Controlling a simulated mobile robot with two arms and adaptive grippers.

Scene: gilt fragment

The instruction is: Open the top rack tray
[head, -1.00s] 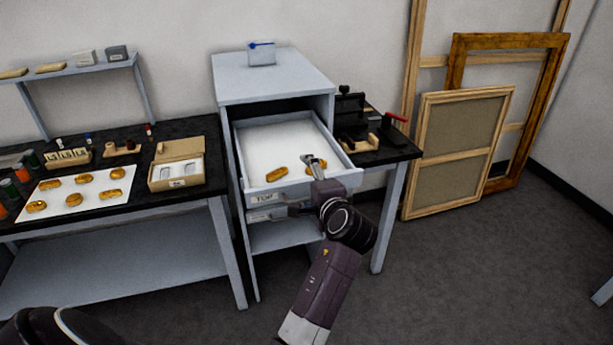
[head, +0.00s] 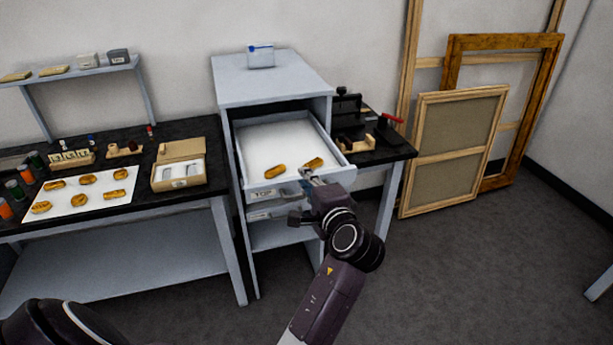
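The top rack tray (head: 262,143) stands pulled out of the grey rack (head: 268,82); its white inside shows. Its front carries a "TOP" label (head: 263,194). Two gilt fragments lie in it, one left (head: 275,172) and one right (head: 313,163).
A second labelled tray (head: 259,215) sits shut below. On the left, a black-topped bench (head: 128,209) holds a white sheet (head: 66,208) with several gilt pieces and an open box (head: 180,182). A black tool stand (head: 348,105) is at right. Wooden frames (head: 458,100) lean on the wall.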

